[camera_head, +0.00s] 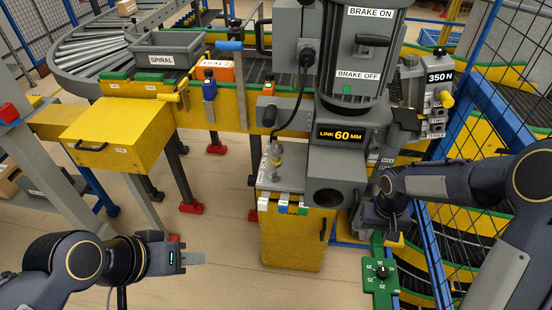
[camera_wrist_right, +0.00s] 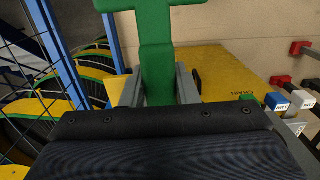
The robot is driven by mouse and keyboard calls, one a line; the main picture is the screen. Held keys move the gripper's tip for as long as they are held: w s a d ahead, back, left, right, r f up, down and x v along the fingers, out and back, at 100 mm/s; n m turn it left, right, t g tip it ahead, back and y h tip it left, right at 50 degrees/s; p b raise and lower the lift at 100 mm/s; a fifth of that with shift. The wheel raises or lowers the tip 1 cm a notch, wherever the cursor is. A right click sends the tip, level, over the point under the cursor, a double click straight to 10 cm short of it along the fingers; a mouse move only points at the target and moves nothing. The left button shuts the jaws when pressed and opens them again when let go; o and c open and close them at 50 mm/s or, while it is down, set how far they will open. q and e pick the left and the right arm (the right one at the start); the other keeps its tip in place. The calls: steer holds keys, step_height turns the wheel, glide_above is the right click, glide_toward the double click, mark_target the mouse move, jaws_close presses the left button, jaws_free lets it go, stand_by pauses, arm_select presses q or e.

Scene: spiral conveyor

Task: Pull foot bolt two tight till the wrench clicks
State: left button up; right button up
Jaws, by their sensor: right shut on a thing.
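My right gripper (camera_head: 378,228) is shut on a green tool; in the right wrist view the gripper (camera_wrist_right: 158,88) has one grey finger on each side of its green shaft. The green tool (camera_head: 378,268) widens into a flat plate with white marks around a black knob. I cannot tell whether it is the wrench. No foot bolt can be made out, and whether the tool touches one is unclear. My left gripper (camera_head: 192,258) is empty above the floor at the lower left; its fingers are seen edge-on.
Blue-framed mesh fencing (camera_head: 490,90) stands at the right. A yellow cabinet (camera_head: 290,245) stands under the grey machine (camera_head: 350,165). A yellow box (camera_head: 118,132) juts out at the left. Red feet (camera_head: 191,208) stand under the conveyor. Floor is free between my left gripper and the cabinet.

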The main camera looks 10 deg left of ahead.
jaws_close()
steer(key=shift+r, duration=0.1)
